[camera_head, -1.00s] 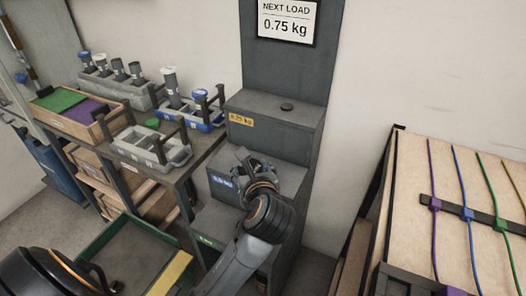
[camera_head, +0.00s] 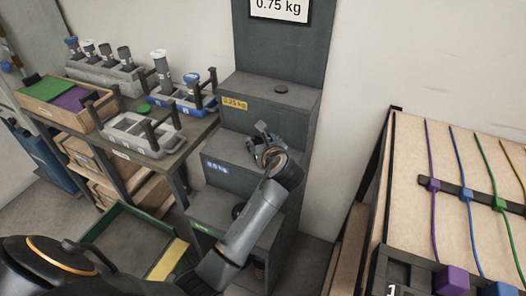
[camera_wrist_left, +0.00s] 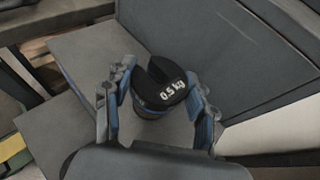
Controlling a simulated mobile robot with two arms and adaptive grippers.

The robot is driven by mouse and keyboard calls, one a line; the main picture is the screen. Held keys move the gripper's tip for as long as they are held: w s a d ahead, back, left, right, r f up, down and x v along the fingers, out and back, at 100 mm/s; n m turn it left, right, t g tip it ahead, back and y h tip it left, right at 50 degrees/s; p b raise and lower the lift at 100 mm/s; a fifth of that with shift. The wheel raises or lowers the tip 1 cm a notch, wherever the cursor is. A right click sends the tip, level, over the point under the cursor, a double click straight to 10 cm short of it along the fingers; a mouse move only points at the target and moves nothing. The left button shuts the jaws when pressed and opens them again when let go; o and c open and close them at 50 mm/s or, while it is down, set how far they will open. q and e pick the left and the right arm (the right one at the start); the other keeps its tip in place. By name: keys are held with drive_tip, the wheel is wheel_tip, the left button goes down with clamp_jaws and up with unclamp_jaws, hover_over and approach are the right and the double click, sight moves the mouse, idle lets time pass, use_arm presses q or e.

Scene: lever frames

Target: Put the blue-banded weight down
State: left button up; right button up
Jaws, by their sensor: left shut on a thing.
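The blue-banded weight (camera_wrist_left: 158,84) is dark and round, slotted, and marked 0.5 kg. In the left wrist view it sits between the fingers of my left gripper (camera_wrist_left: 160,92), which is shut on it. In the head view my left gripper (camera_head: 262,142) is over the middle step of the grey stepped stand (camera_head: 230,149), the step with the blue 0.5 kg label (camera_head: 216,167). The gripper hides the weight there. I cannot tell whether the weight touches the step. My right gripper is not in view.
The top step has a yellow 0.25 kg label (camera_head: 235,104) and a small dark disc (camera_head: 281,88). A dark object (camera_head: 238,211) is on the lower step. A sign (camera_head: 280,8) reads 0.75 kg. A workbench with trays is left; a cable board (camera_head: 410,150) is right.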

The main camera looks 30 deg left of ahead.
use_arm(q)
drive_tip(key=shift+w+f, duration=0.35)
drive_tip(key=shift+f, duration=0.1)
drive_tip(key=shift+f+b, duration=0.35)
drive_tip(key=shift+f, duration=1)
drive_tip(key=shift+f, duration=0.15)
drive_tip(key=o, duration=1.6)
drive_tip(key=shift+s, duration=0.1)
drive_tip(key=shift+o, duration=0.2)
drive_tip(key=p+v, duration=0.1)
drive_tip(key=v, duration=1.1)
